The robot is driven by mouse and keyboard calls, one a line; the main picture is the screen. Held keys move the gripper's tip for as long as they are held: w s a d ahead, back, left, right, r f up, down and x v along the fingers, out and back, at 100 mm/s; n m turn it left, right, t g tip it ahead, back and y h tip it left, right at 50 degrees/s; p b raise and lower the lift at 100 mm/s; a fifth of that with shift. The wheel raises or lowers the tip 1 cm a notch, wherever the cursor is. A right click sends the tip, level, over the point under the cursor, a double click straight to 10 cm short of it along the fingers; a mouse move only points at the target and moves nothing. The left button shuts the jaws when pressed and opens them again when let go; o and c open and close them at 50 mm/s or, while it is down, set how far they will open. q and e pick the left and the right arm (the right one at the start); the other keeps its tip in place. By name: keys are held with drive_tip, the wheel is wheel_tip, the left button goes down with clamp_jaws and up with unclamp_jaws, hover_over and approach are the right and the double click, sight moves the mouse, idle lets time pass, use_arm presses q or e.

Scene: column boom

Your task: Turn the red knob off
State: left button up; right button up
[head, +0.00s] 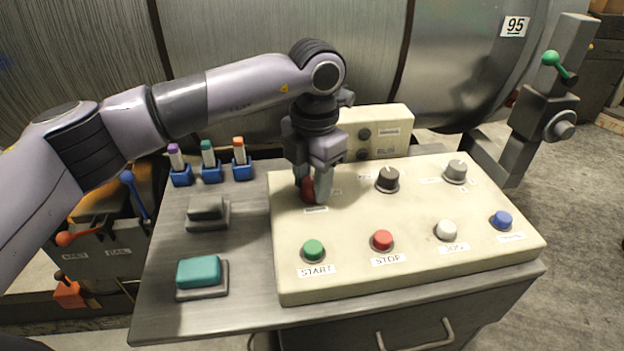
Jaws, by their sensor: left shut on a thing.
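The red knob (307,190) sits at the back left of the cream control panel (350,225). It is mostly hidden behind the fingers of my left gripper (312,190). My left gripper points down onto the panel and is shut on the red knob, with a finger on each side of it. The knob's pointer and its label marks are covered, so its turn angle cannot be seen. My right gripper is not in view.
A dark knob (387,179) and a grey knob (456,171) stand to the right. Green (313,250), red (381,240), white (447,230) and blue (502,220) buttons line the front. A cream box (385,130) stands behind.

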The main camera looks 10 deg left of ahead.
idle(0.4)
use_arm(q)
drive_tip(key=o, duration=1.1)
drive_tip(key=shift+c, duration=0.2)
wheel_tip(320, 180, up, 7)
drive_tip(key=shift+d+r, duration=0.1)
drive_tip(key=shift+d, duration=0.05)
drive_tip(key=shift+r, duration=0.1)
